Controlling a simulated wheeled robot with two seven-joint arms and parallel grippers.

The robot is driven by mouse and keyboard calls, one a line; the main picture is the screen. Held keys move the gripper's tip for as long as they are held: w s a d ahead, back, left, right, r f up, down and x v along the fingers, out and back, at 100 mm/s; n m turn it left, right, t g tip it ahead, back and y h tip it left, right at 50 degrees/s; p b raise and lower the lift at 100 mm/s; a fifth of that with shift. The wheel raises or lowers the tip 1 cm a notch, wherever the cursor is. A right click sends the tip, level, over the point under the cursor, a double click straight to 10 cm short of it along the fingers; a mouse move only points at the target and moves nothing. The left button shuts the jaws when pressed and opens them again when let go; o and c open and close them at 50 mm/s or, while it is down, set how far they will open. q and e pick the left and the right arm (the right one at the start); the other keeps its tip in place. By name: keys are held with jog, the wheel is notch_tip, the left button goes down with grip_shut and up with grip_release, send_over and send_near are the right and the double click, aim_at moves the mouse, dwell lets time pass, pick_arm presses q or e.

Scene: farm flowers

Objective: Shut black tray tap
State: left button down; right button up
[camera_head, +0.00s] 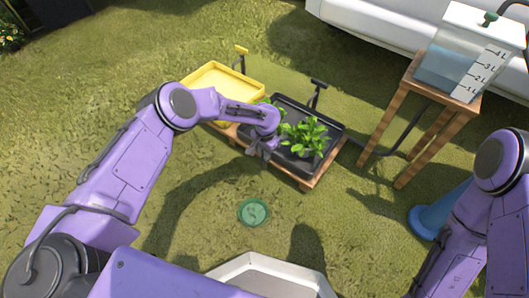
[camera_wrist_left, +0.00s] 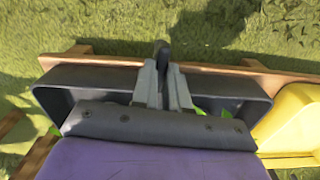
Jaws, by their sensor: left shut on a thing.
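The black tray (camera_head: 334,128) holds a leafy green plant (camera_head: 305,136) and sits on a wooden stand. My left gripper (camera_head: 262,152) is at the tray's front side, low over its near rim. In the left wrist view the gripper (camera_wrist_left: 162,85) is shut on a dark upright lever (camera_wrist_left: 162,50) at the rim of the black tray (camera_wrist_left: 228,90); this looks like the tray's tap. The lever's lower part is hidden between the fingers. A black T-shaped post (camera_head: 318,88) rises at the tray's back edge. My right arm shows at the right, but its gripper is out of view.
A yellow tray (camera_head: 225,72) with a yellow post (camera_head: 241,55) stands to the left. A water tank (camera_head: 450,70) stands on a wooden stool (camera_head: 388,115) to the right, with a blue cone-like object (camera_head: 425,220) below. A green disc (camera_head: 254,212) lies on open grass in front.

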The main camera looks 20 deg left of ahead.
pick_arm(q)
jog(key=m, duration=0.4)
jog(key=m+b, duration=0.1)
jog(key=m, duration=0.3)
jog(key=shift+m, duration=0.4)
jog(key=m, duration=0.4)
jog(key=shift+w+a+m+b, duration=0.1)
jog(key=shift+m+b, duration=0.2)
jog(key=shift+m, duration=1.5)
pick_arm(e)
jog(key=shift+s+d+f+n+g, duration=0.1)
jog(key=shift+s+f+n+g, duration=0.1)
jog(key=shift+s+n+g, duration=0.25)
jog(key=shift+s+f+n+g, duration=0.15)
jog(key=shift+s+n+g, duration=0.1)
jog(key=shift+s, duration=0.3)
pick_arm(q)
jog(key=shift+r+m, duration=0.1)
jog(key=shift+m, duration=0.2)
jog(key=c, duration=1.1)
grip_release()
jog(key=shift+c, duration=0.2)
